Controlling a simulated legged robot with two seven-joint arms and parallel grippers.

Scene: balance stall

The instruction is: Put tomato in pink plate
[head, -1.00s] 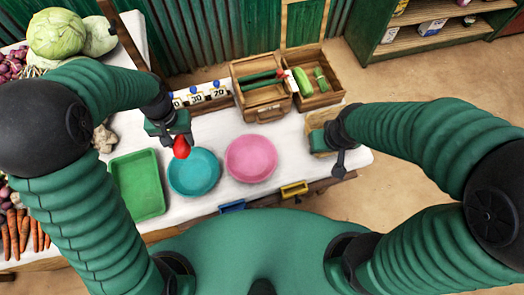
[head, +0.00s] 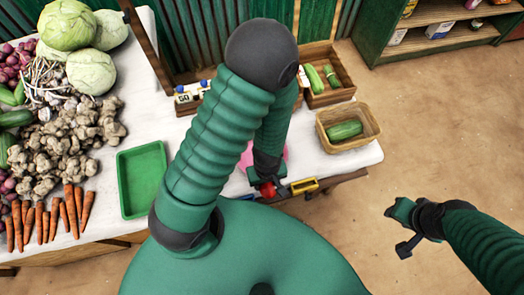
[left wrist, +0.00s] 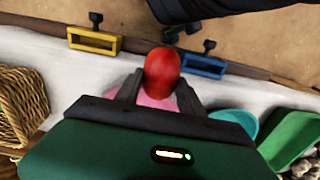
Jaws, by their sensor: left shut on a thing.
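My left gripper (head: 265,187) is shut on the red tomato (head: 267,190), near the table's front edge. In the left wrist view the tomato (left wrist: 162,72) sits between the two dark fingers (left wrist: 158,88). The pink plate (head: 247,156) is mostly hidden behind my left arm in the head view. In the left wrist view a strip of the pink plate (left wrist: 153,102) shows beside and below the tomato. The tomato is held up, apart from the plate as far as I can see. My right gripper (head: 399,228) is off the table at the right; its finger opening is unclear.
A green tray (head: 143,181) lies on the left of the table. A teal plate (left wrist: 238,119) shows in the left wrist view. A basket with a cucumber (head: 345,131) stands at the right. Yellow (head: 304,186) and blue (left wrist: 203,66) clips sit at the front edge.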

